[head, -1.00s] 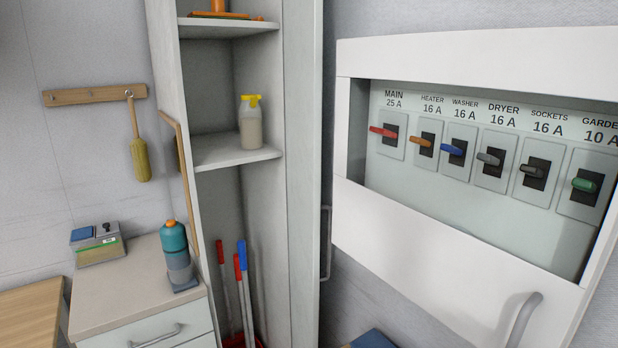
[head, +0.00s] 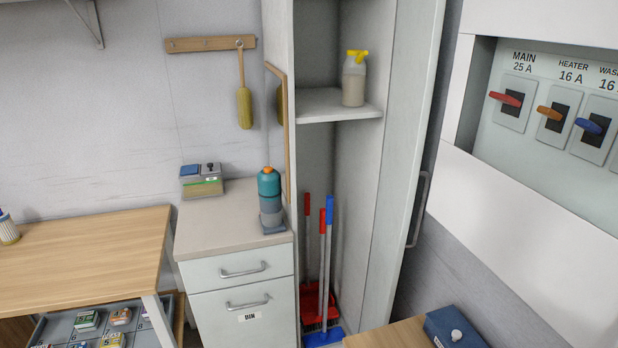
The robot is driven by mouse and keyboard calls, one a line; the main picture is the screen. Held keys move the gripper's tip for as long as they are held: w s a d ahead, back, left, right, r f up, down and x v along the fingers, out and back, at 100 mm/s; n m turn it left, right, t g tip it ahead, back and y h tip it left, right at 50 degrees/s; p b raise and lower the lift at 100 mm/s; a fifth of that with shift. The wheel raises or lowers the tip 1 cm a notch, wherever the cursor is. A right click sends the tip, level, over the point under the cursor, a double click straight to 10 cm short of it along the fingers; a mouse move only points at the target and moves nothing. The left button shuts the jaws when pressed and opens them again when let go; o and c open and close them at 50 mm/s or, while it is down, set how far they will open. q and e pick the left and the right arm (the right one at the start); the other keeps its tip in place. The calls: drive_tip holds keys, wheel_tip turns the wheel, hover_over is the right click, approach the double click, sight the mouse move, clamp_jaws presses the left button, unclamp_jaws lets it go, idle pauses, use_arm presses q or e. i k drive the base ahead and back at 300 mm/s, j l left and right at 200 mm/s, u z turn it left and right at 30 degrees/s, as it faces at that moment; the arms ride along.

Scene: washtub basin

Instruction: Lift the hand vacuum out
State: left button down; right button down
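A teal and grey upright device with an orange top, which looks like the hand vacuum (head: 269,198), stands on the cabinet top near its right front corner. Its lower end sits in or on a small dark blue-grey base (head: 274,228); I cannot tell how deep it sits. Neither of my grippers is in view.
The drawer cabinet (head: 200,237) also holds a small box with blue and dark tops (head: 201,181). A tall open cupboard (head: 385,200) with brooms (head: 327,250) stands close on the right. A wooden table (head: 85,255) is at left. A breaker panel (head: 550,110) is at right.

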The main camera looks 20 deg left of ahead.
sight(270, 215)
drive_tip(key=z, duration=0.25)
drive_tip(key=j+z, duration=0.4)
drive_tip(key=j, duration=0.2)
drive_tip(key=j+z, duration=0.4)
drive_tip(key=j, duration=0.2)
